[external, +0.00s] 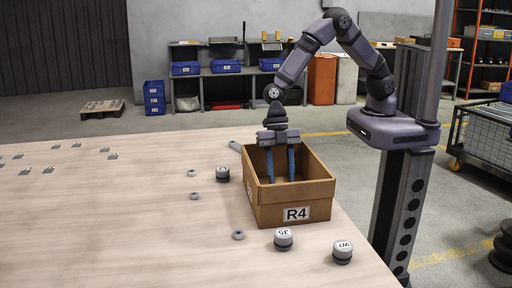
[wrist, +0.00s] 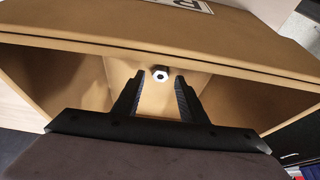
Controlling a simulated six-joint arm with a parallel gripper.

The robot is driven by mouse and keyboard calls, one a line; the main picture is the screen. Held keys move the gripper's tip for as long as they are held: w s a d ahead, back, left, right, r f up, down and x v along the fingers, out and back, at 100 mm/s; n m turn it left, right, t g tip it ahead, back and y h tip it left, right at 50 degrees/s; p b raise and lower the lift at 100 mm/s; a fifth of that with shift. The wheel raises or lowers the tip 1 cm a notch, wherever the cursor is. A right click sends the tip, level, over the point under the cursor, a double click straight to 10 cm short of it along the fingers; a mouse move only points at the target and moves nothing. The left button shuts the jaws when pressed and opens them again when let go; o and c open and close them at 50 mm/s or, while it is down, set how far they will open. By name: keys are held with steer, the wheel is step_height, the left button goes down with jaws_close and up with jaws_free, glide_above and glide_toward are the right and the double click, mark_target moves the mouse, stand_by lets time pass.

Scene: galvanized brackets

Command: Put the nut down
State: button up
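A small hexagonal nut (wrist: 160,73) with a bright hole shows inside the cardboard box in the wrist view, near the tips of my fingers. A clear gap shows on both sides of it. Whether it rests on the box floor I cannot tell. My gripper (external: 281,176) points down into the open box (external: 322,190) labelled R4, its two fingers apart and empty. The box wall hides the nut in the external view.
Loose nuts (external: 238,235) lie on the table (external: 120,230) left of the box. Dark round pieces with white tops (external: 283,237) stand around the box, one at its left and two in front. Several small brackets (external: 48,169) lie at the far left. The table's middle-left is clear.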

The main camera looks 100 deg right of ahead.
steer(key=v, duration=1.1)
steer(key=shift+b, duration=0.3)
steer(key=shift+r, duration=0.1)
steer(key=shift+s+d, duration=0.1)
